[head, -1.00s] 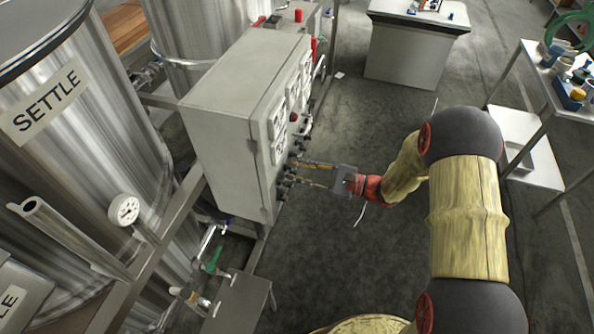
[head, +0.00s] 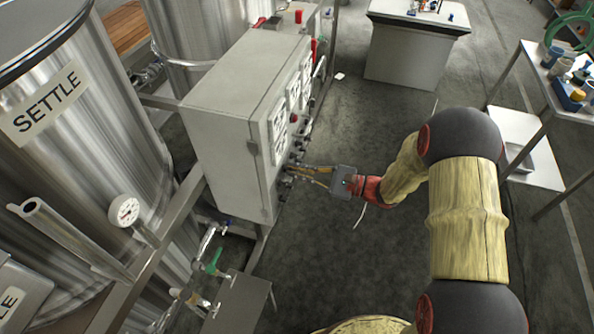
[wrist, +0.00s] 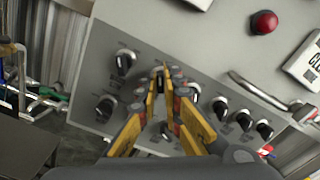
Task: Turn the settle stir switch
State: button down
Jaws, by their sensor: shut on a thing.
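The grey control cabinet (head: 215,150) stands beside the tanks, and its front panel carries a group of black rotary switches. In the wrist view, my gripper (wrist: 160,88) reaches to the panel (wrist: 85,90) with its yellow fingers shut on one dark switch knob (wrist: 160,76), mostly hidden between the fingertips. The labels are too small to read, so I cannot tell which switch it is. In the head view my gripper (head: 296,174) meets the lower part of the panel. The large steel tank (head: 120,150) at left bears a SETTLE sign (head: 44,103).
Other knobs sit close by at left (wrist: 125,62) and right (wrist: 221,106). A metal handle (wrist: 258,90) and a red button (wrist: 264,22) are on the panel's right side. Pipes and valves (head: 212,262) lie below the cabinet.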

jog(key=shift+m+p, duration=0.4)
jog(key=shift+p, duration=0.2)
jog(key=shift+r+m+p, duration=0.15)
jog(key=shift+m+p, duration=0.85)
jog(key=shift+p, duration=0.2)
jog(key=shift+w+d+m+p, duration=0.1)
jog(key=shift+w+m+p, duration=0.05)
jog(key=shift+m+p, duration=1.95)
jog(key=shift+w+d+m+p, duration=0.1)
jog(key=shift+w+m+p, duration=0.05)
jog(key=shift+m+p, duration=1.95)
jog(key=shift+f+m, duration=0.2)
jog(key=shift+m, duration=0.3)
jog(key=c, duration=2)
grip_release()
jog(key=shift+o, duration=0.2)
